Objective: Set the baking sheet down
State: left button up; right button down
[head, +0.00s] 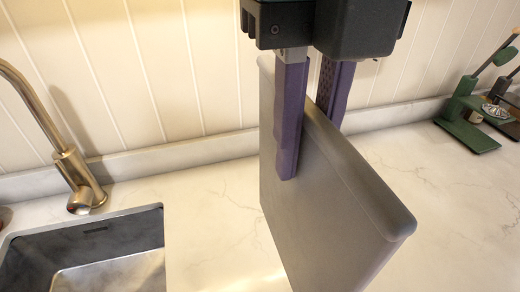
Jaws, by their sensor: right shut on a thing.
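The baking sheet (318,205) is a grey flat panel with a rounded rim, held on edge and nearly vertical in the middle of the head view. My right gripper (305,140) comes down from the top and is shut on its upper edge, one purple finger on the near face and the other behind it. The sheet's lower end runs out of the bottom of the view, so I cannot tell whether it touches the counter. My left gripper is not in view.
The white marbled counter (215,205) is clear on both sides of the sheet. A sink (100,225) with a metal faucet (75,170) is at the left. A green utensil stand (465,130) is at the far right. A panelled wall (120,60) closes the back.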

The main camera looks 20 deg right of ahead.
aim_at(299, 181)
notch_tip(299, 181, down, 16)
jog(key=shift+p, duration=0.3)
jog(key=shift+f, duration=0.1)
jog(key=c, duration=1.2)
grip_release()
jog(key=shift+f, duration=0.1)
jog(key=shift+c, duration=0.2)
jog(key=o, duration=0.4)
notch_tip(299, 181, up, 12)
jog(key=shift+r, duration=0.2)
